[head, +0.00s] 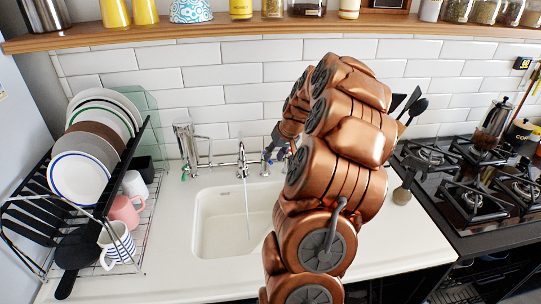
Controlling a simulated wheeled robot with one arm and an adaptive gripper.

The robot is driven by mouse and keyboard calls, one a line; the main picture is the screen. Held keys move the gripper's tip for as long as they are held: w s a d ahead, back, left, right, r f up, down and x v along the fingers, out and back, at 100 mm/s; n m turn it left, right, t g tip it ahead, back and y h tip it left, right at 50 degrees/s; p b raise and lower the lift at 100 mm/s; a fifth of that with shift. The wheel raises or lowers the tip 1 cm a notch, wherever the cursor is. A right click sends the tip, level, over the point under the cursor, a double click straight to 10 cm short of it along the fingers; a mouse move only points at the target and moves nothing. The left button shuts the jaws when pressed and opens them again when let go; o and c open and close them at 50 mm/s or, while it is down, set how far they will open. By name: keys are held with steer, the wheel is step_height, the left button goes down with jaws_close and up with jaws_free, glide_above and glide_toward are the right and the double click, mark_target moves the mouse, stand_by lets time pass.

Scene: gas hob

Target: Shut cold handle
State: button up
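A chrome tap (242,160) stands behind the white sink (203,225), and a thin stream of water (247,210) runs from its spout into the basin. A small tap handle with a blue part (265,163) is right of the spout, close to my arm. My gripper (274,150) is at or right beside this handle, dark and small in the view. My copper-coloured arm hides part of it. I cannot tell whether its fingers touch the handle or are open or shut. Another tap handle (211,157) is left of the spout.
A dish rack (148,215) with plates and mugs stands left of the sink. A metal dispenser (186,142) is behind the counter's left side. The gas hob (470,190) with a moka pot (492,125) is at right. A wooden shelf (220,30) with jars runs above.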

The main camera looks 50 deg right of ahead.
steer(key=shift+w+a+f, duration=0.15)
steer(key=shift+a+f, duration=0.15)
steer(key=shift+a, duration=0.35)
steer(key=shift+c, duration=0.7)
steer(key=shift+a, duration=0.1)
steer(key=shift+c, duration=0.8)
steer(key=shift+w+d+f, duration=0.1)
steer(key=shift+d+f, duration=0.15)
steer(key=shift+d, duration=0.15)
jaws_close()
